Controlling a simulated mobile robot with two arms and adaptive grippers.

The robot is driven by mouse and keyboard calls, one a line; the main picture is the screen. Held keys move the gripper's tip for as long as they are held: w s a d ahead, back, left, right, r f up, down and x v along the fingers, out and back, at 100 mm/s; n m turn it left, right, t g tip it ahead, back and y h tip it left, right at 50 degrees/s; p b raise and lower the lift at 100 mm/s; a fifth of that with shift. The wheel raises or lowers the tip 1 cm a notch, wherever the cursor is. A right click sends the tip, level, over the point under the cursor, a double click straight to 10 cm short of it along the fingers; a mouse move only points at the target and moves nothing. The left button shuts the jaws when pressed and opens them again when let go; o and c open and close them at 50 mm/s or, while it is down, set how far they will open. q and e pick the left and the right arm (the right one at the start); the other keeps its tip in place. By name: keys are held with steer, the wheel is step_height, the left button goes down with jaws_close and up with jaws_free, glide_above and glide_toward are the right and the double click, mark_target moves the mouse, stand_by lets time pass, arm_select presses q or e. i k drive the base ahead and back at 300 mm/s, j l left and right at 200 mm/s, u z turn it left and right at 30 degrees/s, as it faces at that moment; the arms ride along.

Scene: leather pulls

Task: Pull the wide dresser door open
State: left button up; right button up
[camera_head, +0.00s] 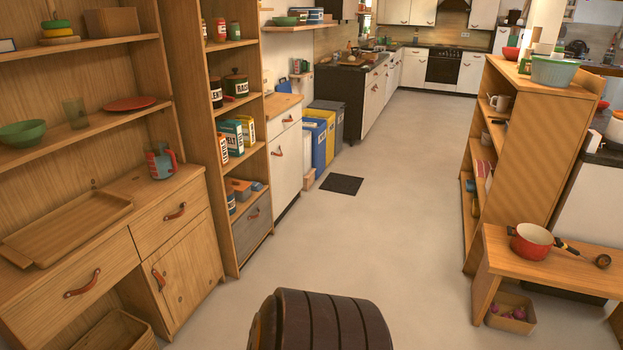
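A wooden dresser (95,212) stands along the left edge of the head view. Its door (188,275) is below the right-hand drawer and looks shut, flush with the front. A brown leather pull (159,280) hangs near the door's left edge. The right-hand drawer (152,225) and the wider left-hand drawer (60,300) above also have leather pulls and look closed. Neither of my grippers is in view.
A crate (118,332) sits in the open space left of the door. Tall shelves (222,150) adjoin the dresser's right side. A bench (550,265) stands right.

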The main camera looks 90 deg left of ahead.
mark_target(180, 274)
steer(key=k+l+u, duration=0.1)
steer(key=u, duration=3.55)
